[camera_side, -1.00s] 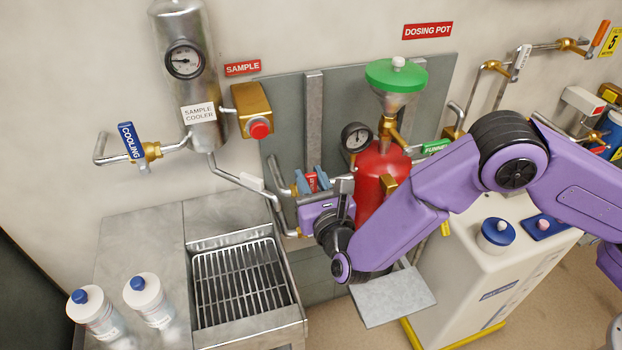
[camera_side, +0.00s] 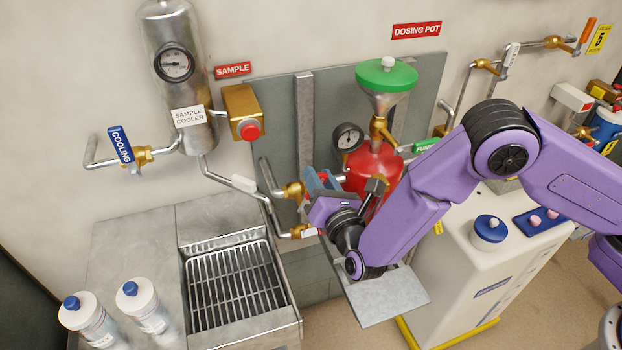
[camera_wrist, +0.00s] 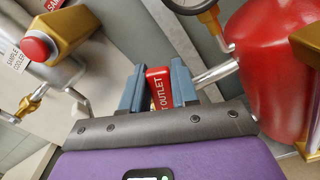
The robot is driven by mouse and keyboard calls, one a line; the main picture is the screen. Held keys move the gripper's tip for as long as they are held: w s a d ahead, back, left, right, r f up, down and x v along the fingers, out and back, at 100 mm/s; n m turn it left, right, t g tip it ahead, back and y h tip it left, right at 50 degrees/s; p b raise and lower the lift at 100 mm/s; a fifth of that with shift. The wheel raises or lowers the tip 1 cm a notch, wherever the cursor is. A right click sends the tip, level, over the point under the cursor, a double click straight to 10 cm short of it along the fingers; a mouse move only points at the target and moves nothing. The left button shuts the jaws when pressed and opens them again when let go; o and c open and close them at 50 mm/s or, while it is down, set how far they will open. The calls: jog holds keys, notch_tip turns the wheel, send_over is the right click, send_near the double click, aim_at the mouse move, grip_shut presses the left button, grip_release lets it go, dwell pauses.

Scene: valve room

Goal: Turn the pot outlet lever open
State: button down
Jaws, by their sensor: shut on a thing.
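The pot outlet lever (camera_wrist: 159,88) is a red handle with white lettering, partly reading "OUTLET", in the wrist view. My gripper (camera_wrist: 158,90) has its two blue-grey fingers on either side of the lever, shut on it. In the side view my gripper (camera_side: 318,180) is at the pipe between the drain sink and the red dosing pot (camera_side: 372,165). Only a small red part of the lever (camera_side: 323,177) shows there, between the fingers. A brass valve fitting (camera_side: 293,190) sits just left of the fingers. The pot also shows at the right of the wrist view (camera_wrist: 275,65).
The sample cooler (camera_side: 180,85) and a brass box with a red button (camera_side: 243,110) are on the wall to the left. A pressure gauge (camera_side: 348,137) is above my gripper. A grated sink (camera_side: 232,285) is below left. A white tank (camera_side: 470,270) stands right.

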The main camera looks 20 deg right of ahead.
jog(key=d+f+m, duration=0.4)
jog(key=f+m, duration=0.3)
jog(key=m, duration=0.5)
jog(key=shift+d+m, duration=0.25)
jog(key=shift+m, duration=0.15)
jog(key=shift+f, duration=0.1)
jog(key=c, duration=0.9)
grip_release()
jog(key=shift+c, duration=0.2)
jog(key=s, duration=1.7)
jog(key=shift+s, duration=0.25)
